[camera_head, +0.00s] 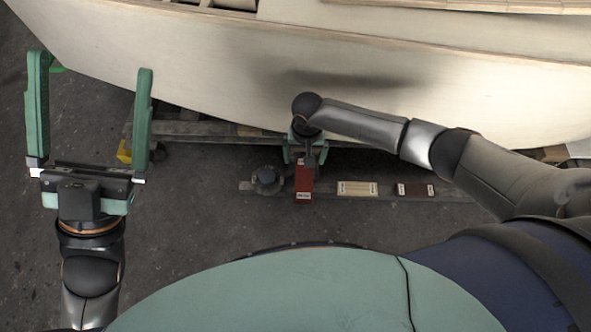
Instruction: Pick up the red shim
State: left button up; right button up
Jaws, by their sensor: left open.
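The red shim (304,178) is a small red block with a pale label at its near end. It lies across a narrow grey board, and its far end is close to or under my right gripper (305,152). My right wrist hides most of that gripper, so I cannot tell whether its fingers touch the shim. My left gripper (91,63) is wide open and empty at the far left, its green fingers pointing toward the hull, well away from the shim.
A cream shim (357,188) and a dark brown shim (415,190) lie to the right on the board (390,197). A dark round fitting (266,179) sits just left of the red shim. The plywood hull (220,75) spans the top.

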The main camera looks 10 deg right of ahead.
jog(key=f, duration=0.1)
jog(key=b, duration=0.4)
send_over(304, 179)
jog(key=f, duration=0.6)
jog(key=shift+w+f, duration=0.2)
jog(key=shift+f, duration=0.1)
notch_tip(304, 179, down, 5)
jog(key=b, duration=0.3)
jog(key=shift+s, duration=0.15)
pick_arm(q)
notch_tip(304, 179, down, 8)
jog(key=n, duration=0.1)
jog(key=shift+d, duration=0.4)
pick_arm(e)
jog(key=shift+r, duration=0.1)
pick_arm(q)
jog(key=shift+r, duration=0.1)
pick_arm(e)
jog(key=c, duration=1.4)
